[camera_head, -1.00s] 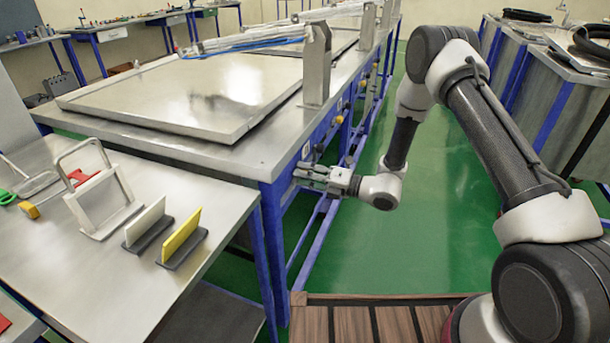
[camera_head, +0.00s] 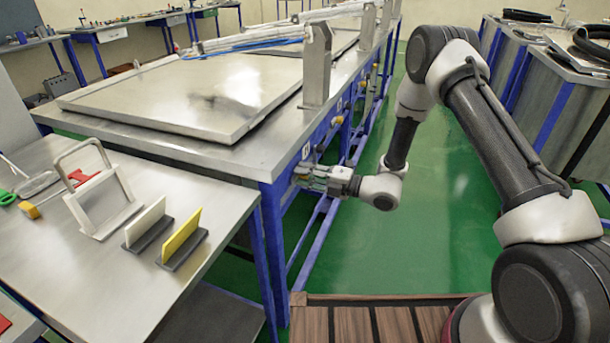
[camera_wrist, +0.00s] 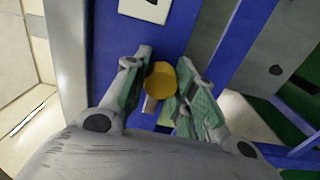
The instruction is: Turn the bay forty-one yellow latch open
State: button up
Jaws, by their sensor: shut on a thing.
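The yellow latch knob (camera_wrist: 161,81) is on the blue bench frame, below a white label plate (camera_wrist: 146,8) in the wrist view. My gripper (camera_wrist: 158,88) has its two fingers on either side of the round yellow knob and is shut on it. In the head view my gripper (camera_head: 305,177) is at the blue front side of the long bench (camera_head: 280,168), where its fingers largely hide the latch. The label text is too small to read.
A large metal lid (camera_head: 190,95) lies on the bench top, with an upright metal bracket (camera_head: 316,65) beside it. More yellow knobs (camera_head: 338,119) line the bench side. A side table (camera_head: 110,262) stands at left, with a white plate and a yellow plate (camera_head: 181,237). Green floor is clear on the right.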

jog(key=o, duration=1)
jog(key=shift+o, duration=0.2)
jog(key=v, duration=1.2)
